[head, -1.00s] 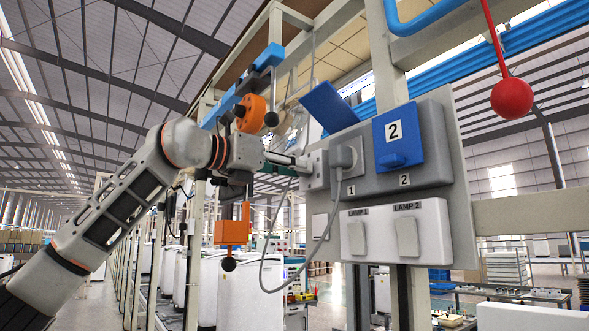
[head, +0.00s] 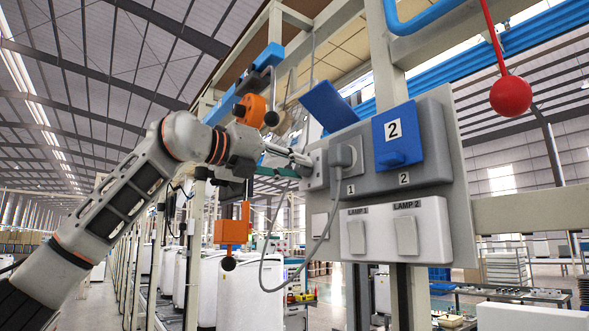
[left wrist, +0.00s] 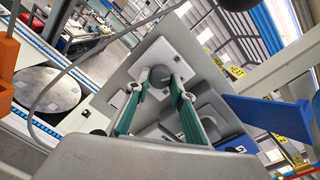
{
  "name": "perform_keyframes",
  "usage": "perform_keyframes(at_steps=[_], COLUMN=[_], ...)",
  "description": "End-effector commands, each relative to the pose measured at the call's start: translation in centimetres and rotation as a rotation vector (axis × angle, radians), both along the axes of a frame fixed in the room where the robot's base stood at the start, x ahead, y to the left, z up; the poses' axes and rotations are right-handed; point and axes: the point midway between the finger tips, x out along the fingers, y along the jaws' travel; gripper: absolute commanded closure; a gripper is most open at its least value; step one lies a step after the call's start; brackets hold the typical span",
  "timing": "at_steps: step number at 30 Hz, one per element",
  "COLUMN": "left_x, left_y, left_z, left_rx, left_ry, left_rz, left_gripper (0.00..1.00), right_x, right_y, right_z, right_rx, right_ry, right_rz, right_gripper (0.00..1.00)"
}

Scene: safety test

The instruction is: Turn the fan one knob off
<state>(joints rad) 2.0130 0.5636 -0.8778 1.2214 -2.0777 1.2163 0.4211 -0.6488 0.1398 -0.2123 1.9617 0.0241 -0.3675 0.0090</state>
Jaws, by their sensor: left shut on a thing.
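A small grey box (head: 319,170) sits at the left end of the grey switch panel. A round grey knob (left wrist: 160,76) on a light plate shows between my fingertips in the left wrist view. My left gripper (head: 303,160) reaches in from the left, and its fingertips are at that box. In the left wrist view my left gripper (left wrist: 161,80) has its two green-padded fingers on either side of the knob and is shut on it. The knob's marking and exact turn angle cannot be read. My right gripper is not in view.
A plug with a grey cable (head: 345,157) and a blue flip cover marked 2 (head: 397,137) are right of the gripper. Lamp switches (head: 395,233) are below. A raised blue cover (head: 329,106) is just above. A red ball (head: 511,97) hangs at the right.

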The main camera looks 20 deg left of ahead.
Motion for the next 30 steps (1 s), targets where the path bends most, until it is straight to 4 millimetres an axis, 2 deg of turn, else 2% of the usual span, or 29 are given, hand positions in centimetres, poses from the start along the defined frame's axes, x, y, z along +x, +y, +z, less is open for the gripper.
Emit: perform_keyframes(at_steps=[15, 30], left_x=[0.02, 0.00], left_y=[0.00, 0.01], left_z=[0.11, 0.18], left_rx=[-0.321, -0.419], left_ry=[0.250, 0.326], left_rz=[0.000, 0.000], left_gripper=[0.99, 0.98], right_x=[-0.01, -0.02], right_y=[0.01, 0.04], right_z=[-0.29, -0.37], right_rx=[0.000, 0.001], right_ry=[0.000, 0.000], right_rz=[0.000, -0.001], right_gripper=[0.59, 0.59])
